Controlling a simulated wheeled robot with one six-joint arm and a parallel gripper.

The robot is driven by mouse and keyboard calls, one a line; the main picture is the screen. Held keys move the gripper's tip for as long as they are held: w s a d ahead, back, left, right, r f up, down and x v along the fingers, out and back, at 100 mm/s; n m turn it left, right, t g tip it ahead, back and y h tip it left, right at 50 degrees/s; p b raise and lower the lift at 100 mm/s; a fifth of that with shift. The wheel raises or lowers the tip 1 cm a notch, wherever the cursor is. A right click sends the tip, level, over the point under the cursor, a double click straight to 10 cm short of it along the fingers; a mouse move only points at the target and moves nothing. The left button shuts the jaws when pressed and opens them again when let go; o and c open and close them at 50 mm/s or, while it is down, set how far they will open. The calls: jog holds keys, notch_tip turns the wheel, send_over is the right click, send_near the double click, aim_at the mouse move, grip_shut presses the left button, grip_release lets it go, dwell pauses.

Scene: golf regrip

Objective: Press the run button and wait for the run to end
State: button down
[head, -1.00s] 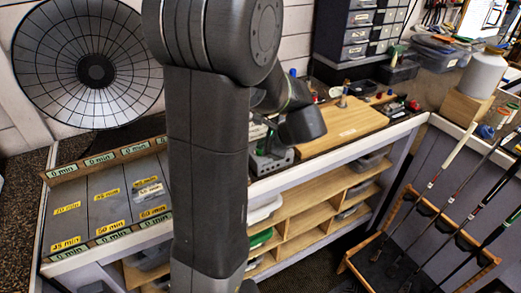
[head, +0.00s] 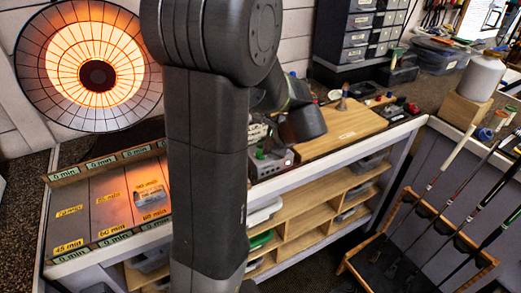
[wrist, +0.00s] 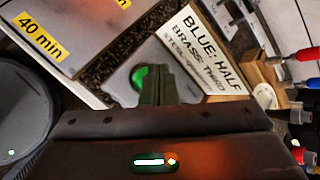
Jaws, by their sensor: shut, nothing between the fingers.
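The green run button (wrist: 139,77) shows in the wrist view on a grey box, partly covered by my gripper. My gripper (wrist: 157,84) is shut and empty, its tips at the button's right edge; whether they touch it I cannot tell. In the head view the grey box (head: 272,166) stands on the bench just right of my arm, with my wrist above it; my fingertips are not clear there. The round heater (head: 98,75) at the back left glows orange.
Left of my arm is a board (head: 102,212) with minute labels, lit orange. A wooden board (head: 345,128) lies right of the box. A white card (wrist: 207,48) with black print is beside the button. A club rack (head: 420,235) stands at the right.

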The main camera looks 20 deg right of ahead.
jog(key=shift+r, duration=0.1)
notch_tip(320, 180, up, 5)
jog(key=p, duration=0.4)
dwell(0.3)
dwell(0.6)
